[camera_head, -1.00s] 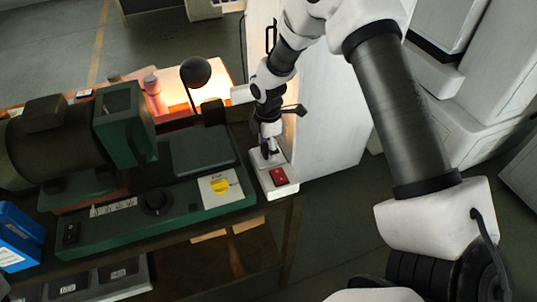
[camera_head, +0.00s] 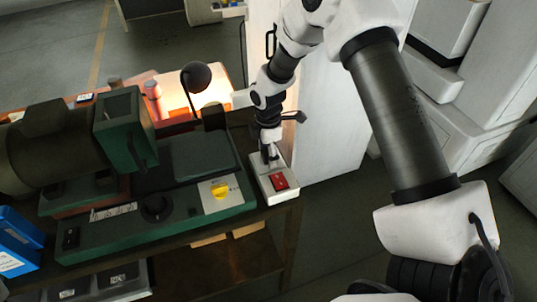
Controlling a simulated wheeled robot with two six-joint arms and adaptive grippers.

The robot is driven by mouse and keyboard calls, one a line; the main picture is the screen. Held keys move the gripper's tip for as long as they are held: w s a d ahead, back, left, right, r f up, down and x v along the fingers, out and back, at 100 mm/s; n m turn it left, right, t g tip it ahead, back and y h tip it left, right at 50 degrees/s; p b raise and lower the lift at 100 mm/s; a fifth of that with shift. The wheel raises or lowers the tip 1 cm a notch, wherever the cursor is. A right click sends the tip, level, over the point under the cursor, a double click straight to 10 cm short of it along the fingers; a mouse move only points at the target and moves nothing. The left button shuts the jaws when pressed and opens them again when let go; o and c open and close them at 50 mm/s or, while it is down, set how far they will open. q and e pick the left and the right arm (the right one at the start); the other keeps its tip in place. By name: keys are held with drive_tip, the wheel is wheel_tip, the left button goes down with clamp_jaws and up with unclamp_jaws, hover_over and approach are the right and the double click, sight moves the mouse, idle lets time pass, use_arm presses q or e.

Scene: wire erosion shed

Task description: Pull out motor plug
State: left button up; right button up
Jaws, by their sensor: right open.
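A white power strip (camera_head: 282,194) with a red rocker switch (camera_head: 279,181) lies at the right edge of the bench, beside the green machine. My right gripper (camera_head: 270,157) points down over the strip's far end, with its fingers open. The motor plug cannot be made out clearly; the gripper and wrist cover that part of the strip. A dark motor (camera_head: 45,150) sits on the green machine (camera_head: 160,222) at the left. My left gripper is not in view.
A lit lamp (camera_head: 196,75) with a round dark head stands behind the machine. A white cabinet (camera_head: 335,135) rises just right of the bench. Open floor lies right of the bench.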

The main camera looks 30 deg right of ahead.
idle(0.5)
clamp_jaws()
drive_tip(key=shift+r+p, duration=1.95)
drive_tip(key=shift+r, duration=1.05)
